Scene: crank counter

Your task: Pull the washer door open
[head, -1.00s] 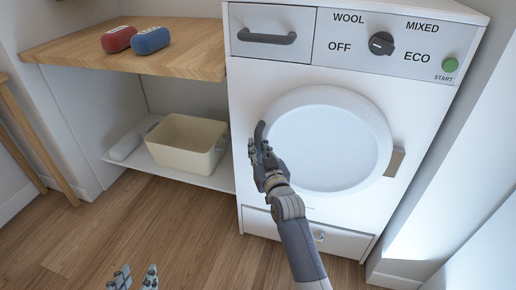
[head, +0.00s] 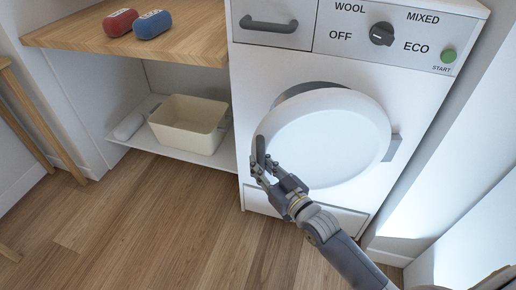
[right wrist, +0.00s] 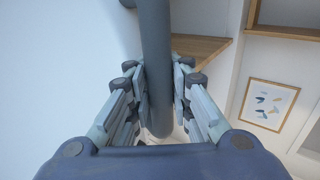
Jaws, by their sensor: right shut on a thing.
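The washer (head: 400,90) is a white machine with a round white door (head: 330,140). The door stands partly open, its left side away from the front, with a dark gap showing along its top left. The hinge (head: 391,147) is on the right. My right gripper (head: 262,168) is shut on the dark grey door handle (head: 260,150) at the door's left edge. In the right wrist view the handle (right wrist: 155,60) runs between the fingers (right wrist: 160,95). My left gripper is not in view.
A wooden counter (head: 190,50) at the left bears a red pack (head: 120,22) and a blue pack (head: 153,24). A cream basket (head: 188,122) stands on the low shelf below. The wooden floor (head: 170,220) before the washer is clear.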

